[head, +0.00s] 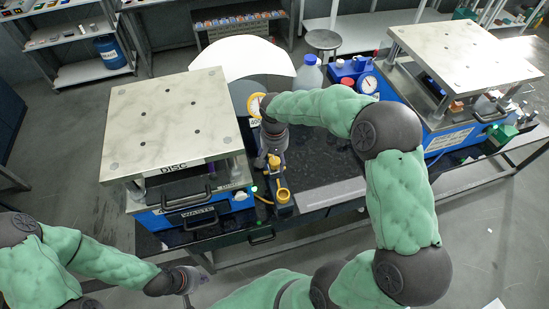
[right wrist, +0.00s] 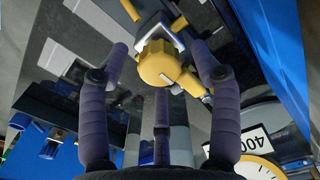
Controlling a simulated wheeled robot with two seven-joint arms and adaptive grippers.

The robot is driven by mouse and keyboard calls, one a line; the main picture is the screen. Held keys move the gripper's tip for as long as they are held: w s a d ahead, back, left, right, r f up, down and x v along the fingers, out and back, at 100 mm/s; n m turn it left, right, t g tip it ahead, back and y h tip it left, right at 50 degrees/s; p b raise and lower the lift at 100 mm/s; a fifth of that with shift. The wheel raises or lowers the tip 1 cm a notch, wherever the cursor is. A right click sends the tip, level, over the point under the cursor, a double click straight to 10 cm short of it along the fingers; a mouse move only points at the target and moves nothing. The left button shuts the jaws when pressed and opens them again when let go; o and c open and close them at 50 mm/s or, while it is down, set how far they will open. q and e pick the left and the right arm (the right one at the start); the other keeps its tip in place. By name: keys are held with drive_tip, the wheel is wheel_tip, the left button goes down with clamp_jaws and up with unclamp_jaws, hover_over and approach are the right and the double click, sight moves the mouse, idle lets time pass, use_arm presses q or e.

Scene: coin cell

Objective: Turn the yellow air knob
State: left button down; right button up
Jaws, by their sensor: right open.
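The yellow air knob (right wrist: 160,63) shows in the right wrist view as a rounded, ridged cap on a dark fitting. My right gripper (right wrist: 158,72) is open, with fingers spread on either side of the knob and a third finger below it in the picture. Gaps show beside the knob, and I cannot tell whether any finger touches it. In the head view my right gripper (head: 272,150) points down over the yellow-and-grey air fitting (head: 275,163) and hides part of it. My left gripper (head: 192,283) hangs low in front of the bench, away from the knob; its jaws are too small to read.
A press labelled DISC (head: 165,115) stands left of the fitting and another blue press (head: 450,80) stands right. A round yellow-rimmed gauge (head: 255,107) is behind the gripper. A yellow ring-shaped part (head: 282,196) is nearer the bench front. Dark bench surface (head: 318,165) is clear to the right.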

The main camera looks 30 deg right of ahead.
drive_tip(key=c, duration=1.1)
drive_tip(key=shift+c, duration=0.2)
drive_tip(key=shift+n, duration=0.3)
drive_tip(key=n+p, duration=0.1)
drive_tip(key=n, duration=0.3)
drive_tip(key=shift+s, duration=0.1)
drive_tip(key=shift+n+p, duration=0.45)
drive_tip(key=shift+n, duration=1.65)
